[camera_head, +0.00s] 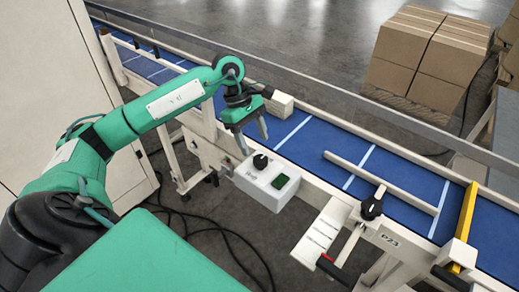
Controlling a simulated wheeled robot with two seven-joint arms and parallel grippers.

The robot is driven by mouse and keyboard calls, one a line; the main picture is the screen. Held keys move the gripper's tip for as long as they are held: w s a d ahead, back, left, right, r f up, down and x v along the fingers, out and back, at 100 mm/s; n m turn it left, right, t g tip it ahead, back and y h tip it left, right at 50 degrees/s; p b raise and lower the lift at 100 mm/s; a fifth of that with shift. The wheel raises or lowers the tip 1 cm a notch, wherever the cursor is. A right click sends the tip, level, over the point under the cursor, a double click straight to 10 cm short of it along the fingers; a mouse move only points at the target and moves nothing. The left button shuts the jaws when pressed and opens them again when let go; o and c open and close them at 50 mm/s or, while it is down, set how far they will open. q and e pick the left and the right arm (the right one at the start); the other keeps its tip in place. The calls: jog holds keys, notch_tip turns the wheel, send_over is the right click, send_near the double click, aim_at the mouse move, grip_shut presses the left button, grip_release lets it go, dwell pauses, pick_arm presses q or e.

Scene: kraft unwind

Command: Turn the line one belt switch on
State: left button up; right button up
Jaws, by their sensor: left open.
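A white switch box (264,183) is mounted on the near side of the blue conveyor belt (318,146). It carries a black rotary knob (260,161) and a dark green button or lamp (280,182). The knob's exact setting is too small to tell. My left arm reaches in from the left, and my left gripper (254,141) is open and empty, pointing down just above and behind the knob, close to the box. Whether a finger touches the box cannot be told. My right gripper is not in view.
A second black knob (371,208) stands on the belt frame to the right, near the P23 label. A yellow bar (465,213) crosses the belt at the right. Cardboard boxes (428,55) stand behind the rail. Black cables (222,233) lie on the floor.

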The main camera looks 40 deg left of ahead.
aim_at(260, 159)
pick_arm(q)
jog(key=p+x, duration=0.1)
jog(key=x, duration=0.3)
jog(key=shift+s, duration=0.1)
jog(key=shift+d+f, duration=0.25)
jog(key=shift+f, duration=0.25)
jog(key=c, duration=1)
jog(key=shift+o, duration=0.2)
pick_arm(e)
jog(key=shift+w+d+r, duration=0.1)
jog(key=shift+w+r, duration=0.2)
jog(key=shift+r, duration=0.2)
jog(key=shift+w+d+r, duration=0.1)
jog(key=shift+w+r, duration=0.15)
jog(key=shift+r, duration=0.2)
pick_arm(q)
jog(key=shift+f, duration=0.1)
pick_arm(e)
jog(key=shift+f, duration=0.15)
